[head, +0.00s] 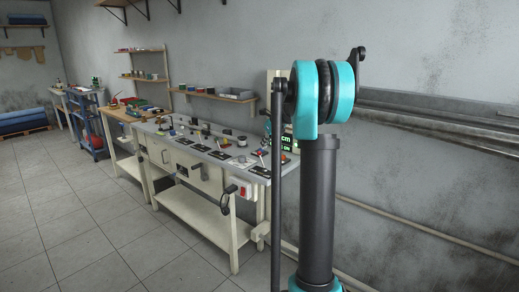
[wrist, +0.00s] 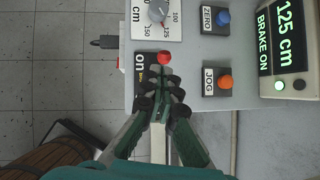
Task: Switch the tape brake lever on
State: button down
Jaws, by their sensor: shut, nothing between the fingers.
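The brake lever shows as a red ball knob (wrist: 164,57) in the wrist view, beside a dark plate marked "on" (wrist: 139,61). The rest of the lever is hidden behind my fingers. My gripper (wrist: 161,72) is shut and empty, with its fingertips right at the near side of the knob; I cannot tell whether they touch it. In the head view the display (head: 286,143) is partly hidden by my arm.
A dial with a centimetre scale (wrist: 145,27), a blue ZERO knob (wrist: 222,17) and an orange JOG knob (wrist: 225,82) are close by. A wooden barrel-like object (wrist: 42,158) stands below left. The workbench (head: 205,147) runs along the wall; the tiled floor (head: 75,225) before it is clear.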

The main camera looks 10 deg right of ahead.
notch_tip(320, 180, up, 9)
jog(key=s, duration=0.1)
jog(key=shift+s+a+r, duration=0.15)
jog(key=shift+s+a, duration=0.05)
jog(key=shift+a, duration=0.05)
